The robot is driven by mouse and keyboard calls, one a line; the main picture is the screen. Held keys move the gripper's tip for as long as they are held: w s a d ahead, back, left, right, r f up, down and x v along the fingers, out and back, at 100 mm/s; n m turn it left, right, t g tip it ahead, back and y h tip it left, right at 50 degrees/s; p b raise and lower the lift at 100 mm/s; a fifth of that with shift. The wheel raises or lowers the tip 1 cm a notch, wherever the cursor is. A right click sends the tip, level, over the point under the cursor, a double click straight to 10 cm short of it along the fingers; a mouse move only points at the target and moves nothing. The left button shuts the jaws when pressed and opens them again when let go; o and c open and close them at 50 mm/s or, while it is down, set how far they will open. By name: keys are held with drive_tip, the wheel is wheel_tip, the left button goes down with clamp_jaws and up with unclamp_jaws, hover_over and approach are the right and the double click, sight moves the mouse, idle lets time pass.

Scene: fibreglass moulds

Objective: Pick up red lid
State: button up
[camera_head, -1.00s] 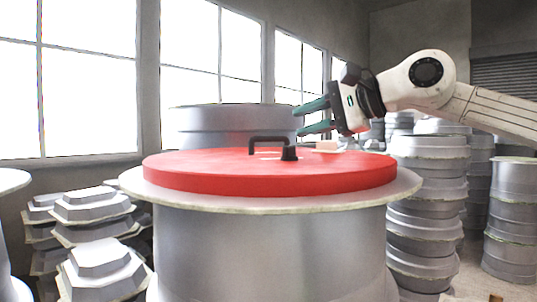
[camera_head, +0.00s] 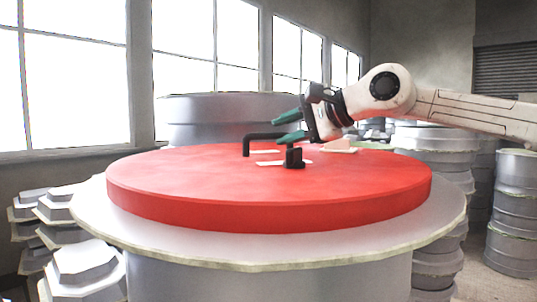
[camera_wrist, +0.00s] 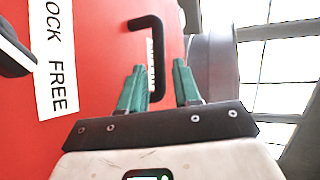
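The red lid (camera_head: 200,185) is a wide, flat disc lying on the pale flanged top of a large round grey mould (camera_head: 400,240). A black bar handle (camera_head: 262,137) stands up from the lid, and it also shows in the wrist view (camera_wrist: 158,60). A black knob (camera_head: 294,158) stands nearer the camera. My gripper (camera_head: 284,126) is low over the lid at the handle, its two green fingers apart. In the wrist view the open fingers (camera_wrist: 160,82) point toward the handle, whose near end appears between them. I cannot tell whether they touch it.
A label reading "OCK FREE" (camera_wrist: 52,60) lies on the lid. A pale block (camera_head: 340,146) is near the lid's far right edge. Grey moulds are stacked at right (camera_head: 515,210) and left (camera_head: 85,265). Another large round mould (camera_head: 225,118) stands behind.

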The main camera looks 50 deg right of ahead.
sight(272, 135)
drive_tip(key=p+x, duration=0.2)
drive_tip(key=x, duration=0.2)
drive_tip(key=shift+w+a, duration=0.15)
drive_tip(key=shift+w, duration=0.05)
drive_tip(key=shift+w+f, duration=0.2)
drive_tip(key=shift+w, duration=0.05)
clamp_jaws()
idle(1.0)
